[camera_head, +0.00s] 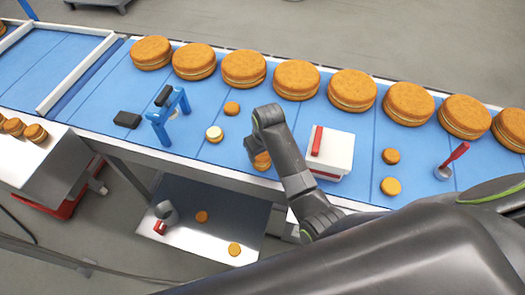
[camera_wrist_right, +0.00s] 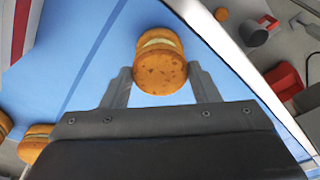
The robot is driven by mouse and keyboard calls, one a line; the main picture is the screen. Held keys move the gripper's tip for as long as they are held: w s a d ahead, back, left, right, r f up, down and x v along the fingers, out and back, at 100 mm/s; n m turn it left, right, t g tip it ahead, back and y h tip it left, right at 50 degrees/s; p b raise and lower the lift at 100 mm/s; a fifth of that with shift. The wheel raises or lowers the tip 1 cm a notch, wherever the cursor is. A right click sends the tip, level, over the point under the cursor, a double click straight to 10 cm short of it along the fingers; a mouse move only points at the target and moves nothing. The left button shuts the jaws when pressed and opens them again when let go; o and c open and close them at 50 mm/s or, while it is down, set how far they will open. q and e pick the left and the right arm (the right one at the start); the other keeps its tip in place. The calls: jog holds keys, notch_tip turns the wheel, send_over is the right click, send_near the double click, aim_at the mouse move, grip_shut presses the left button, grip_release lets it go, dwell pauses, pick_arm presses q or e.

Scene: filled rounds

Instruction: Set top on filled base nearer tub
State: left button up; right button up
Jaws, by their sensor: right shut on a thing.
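My right gripper (camera_head: 258,150) is shut on a small orange-brown round top (camera_wrist_right: 160,75), seen between its fingers in the right wrist view. Just beyond the top is pale cream filling and another small round, the filled base (camera_wrist_right: 158,36). They line up closely, but I cannot tell whether they touch. In the head view this round (camera_head: 262,161) is partly hidden by my wrist, left of the white tub (camera_head: 331,155) with a red bar on it. Another filled base (camera_head: 214,134), cream showing, lies farther left on the blue belt. My left gripper is not in view.
Loose small rounds lie on the belt, one behind (camera_head: 232,109) and two right of the tub (camera_head: 390,187). Large rounds (camera_head: 296,80) line the back. A blue stand (camera_head: 168,118) and black blocks stand left. A tray (camera_head: 225,230) below holds two rounds and a grey-red object.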

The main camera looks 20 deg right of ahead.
jog(key=shift+f+b, duration=0.35)
jog(key=shift+f, duration=0.35)
dwell(0.5)
jog(key=o, duration=0.8)
jog(key=shift+c, duration=0.2)
jog(key=shift+o, duration=0.4)
jog(key=o, duration=0.4)
jog(key=shift+c, duration=0.2)
jog(key=shift+r+p, duration=0.4)
jog(key=shift+r, duration=3.15)
jog(key=shift+s+f, duration=0.1)
